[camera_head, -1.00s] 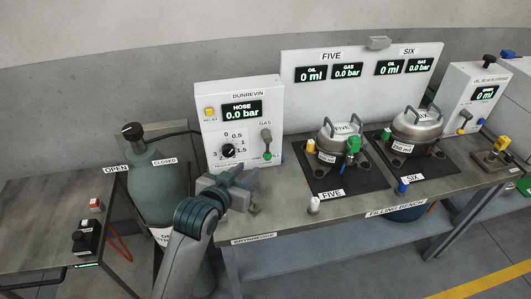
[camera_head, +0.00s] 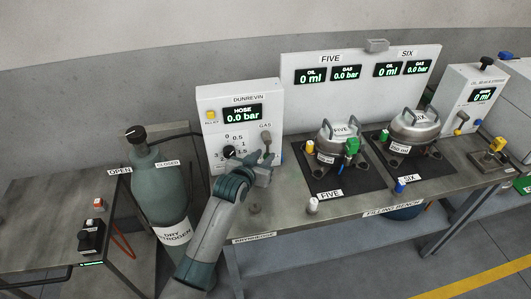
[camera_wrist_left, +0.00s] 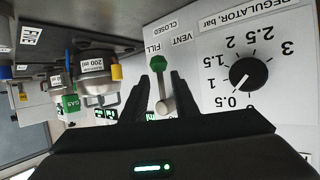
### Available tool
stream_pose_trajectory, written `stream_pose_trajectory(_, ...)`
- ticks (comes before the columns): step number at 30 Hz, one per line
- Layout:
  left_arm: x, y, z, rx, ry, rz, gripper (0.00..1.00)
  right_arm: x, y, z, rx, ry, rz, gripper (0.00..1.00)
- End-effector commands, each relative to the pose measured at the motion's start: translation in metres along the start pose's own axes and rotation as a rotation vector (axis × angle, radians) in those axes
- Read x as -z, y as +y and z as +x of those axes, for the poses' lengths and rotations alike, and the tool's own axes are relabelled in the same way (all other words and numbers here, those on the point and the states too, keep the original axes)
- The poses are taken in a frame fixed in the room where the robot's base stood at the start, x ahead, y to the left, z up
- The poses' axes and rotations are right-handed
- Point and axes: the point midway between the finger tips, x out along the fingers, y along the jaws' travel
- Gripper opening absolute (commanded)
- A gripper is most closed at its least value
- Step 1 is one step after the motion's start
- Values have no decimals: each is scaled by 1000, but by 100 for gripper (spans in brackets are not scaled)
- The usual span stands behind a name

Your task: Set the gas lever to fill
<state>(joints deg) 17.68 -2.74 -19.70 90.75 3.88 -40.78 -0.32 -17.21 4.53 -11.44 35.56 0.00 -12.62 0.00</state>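The gas lever is on the white Dunrevin panel (camera_head: 218,105). Its grey upper end (camera_head: 266,137) shows in the head view, while my gripper hides its lower part. In the left wrist view, the lever (camera_wrist_left: 164,88) has a green tip by the word FILL, with VENT and CLOSED alongside. Which mark it is set to is hard to tell. My left gripper (camera_head: 264,168) is in front of the panel at the lever. In the left wrist view its open fingers (camera_wrist_left: 159,100) stand on either side of the lever, apparently with gaps. My right gripper is not in view.
The black regulator knob (camera_wrist_left: 248,74) is close beside the lever. The hose display (camera_head: 242,113) reads 0.0 bar. Two compressors, five (camera_head: 338,147) and six (camera_head: 413,130), stand on black mats to the right. A green gas cylinder (camera_head: 158,190) stands left of the bench.

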Motion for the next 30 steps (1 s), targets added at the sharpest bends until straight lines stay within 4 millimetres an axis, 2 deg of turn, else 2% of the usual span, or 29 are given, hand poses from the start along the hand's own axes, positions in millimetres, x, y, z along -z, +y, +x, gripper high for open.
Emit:
stream_pose_trajectory(7, 0, 0, 18, 0, -1, 0, 27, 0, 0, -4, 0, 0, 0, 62)
stream_pose_trajectory(19, 0, 0, 22, 0, 0, 0, 27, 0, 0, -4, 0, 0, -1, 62)
stream_pose_trajectory(22, 0, 0, 22, 0, 0, 0, 3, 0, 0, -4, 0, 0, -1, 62)
stream_pose_trajectory(23, 0, 0, 22, 0, 0, 0, 0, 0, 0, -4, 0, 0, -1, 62)
stream_pose_trajectory(30, -4, 0, 22, -1, -7, -2, 0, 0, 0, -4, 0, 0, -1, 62)
